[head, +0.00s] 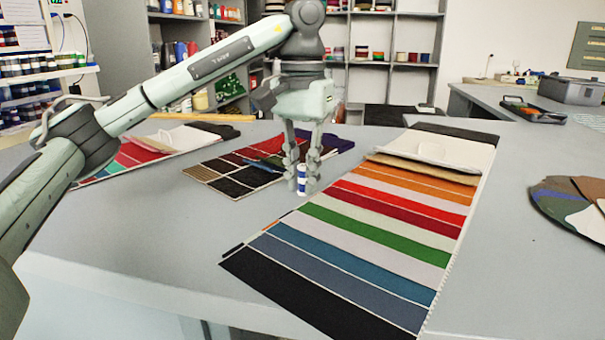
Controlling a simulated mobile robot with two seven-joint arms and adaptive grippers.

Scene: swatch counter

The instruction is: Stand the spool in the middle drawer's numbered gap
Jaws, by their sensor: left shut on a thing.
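A small white and blue spool (302,174) stands upright between the fingertips of my left gripper (302,182), just above or on the grey counter; I cannot tell which. My left gripper points down and is shut on the spool. It is between the dark swatch card and the large striped swatch card. My right gripper is not in view. No drawer or numbered gap shows in this view.
The grey counter (130,250) is bare at the front left. A large striped swatch card (375,215) lies right of the gripper, a dark swatch card (232,182) behind it to the left. Fanned swatches (580,205) lie far right. Shelves stand behind.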

